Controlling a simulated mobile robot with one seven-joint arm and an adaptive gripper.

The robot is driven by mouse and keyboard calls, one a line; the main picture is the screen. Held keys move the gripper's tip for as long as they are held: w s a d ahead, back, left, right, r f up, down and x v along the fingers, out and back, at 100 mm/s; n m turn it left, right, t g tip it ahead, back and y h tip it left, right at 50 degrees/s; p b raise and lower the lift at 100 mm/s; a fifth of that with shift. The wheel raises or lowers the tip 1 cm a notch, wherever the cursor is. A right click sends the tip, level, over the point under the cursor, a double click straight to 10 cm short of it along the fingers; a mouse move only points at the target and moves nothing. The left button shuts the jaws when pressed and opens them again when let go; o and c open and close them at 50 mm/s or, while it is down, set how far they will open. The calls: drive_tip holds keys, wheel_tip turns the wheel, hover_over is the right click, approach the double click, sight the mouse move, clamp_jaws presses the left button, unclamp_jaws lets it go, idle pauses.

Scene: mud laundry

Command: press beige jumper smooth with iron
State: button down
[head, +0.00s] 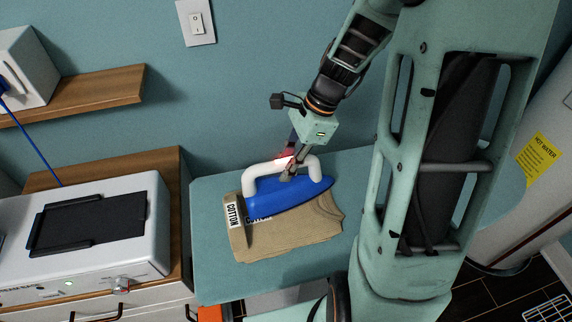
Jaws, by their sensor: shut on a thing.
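The beige jumper (290,241) lies folded flat on the teal table (225,279). The blue iron (285,203) with a white handle (262,169) is over the jumper's upper part; I cannot tell whether its sole touches the cloth. A tan end piece with a "COTTON" label (234,216) is at the iron's left end. My gripper (289,172) comes down from above and is shut on the iron's handle. Its fingertips are partly hidden behind the handle, and the iron hides part of the jumper.
A white device with a dark top plate (95,218) stands on the wooden cabinet (165,166) at left. A wooden shelf (100,89) holds a white box (28,68). A white tank labelled "HOT WATER" (514,205) stands at right. Bare table lies left of the jumper.

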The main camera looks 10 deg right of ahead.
drive_tip(key=shift+s, duration=0.15)
drive_tip(key=r+p, duration=0.3)
drive_tip(key=r, duration=0.1)
drive_tip(key=r+p, duration=0.2)
drive_tip(key=shift+w+r+p, duration=0.1)
drive_tip(key=shift+w+p, duration=0.15)
drive_tip(key=shift+p, duration=0.1)
idle(0.7)
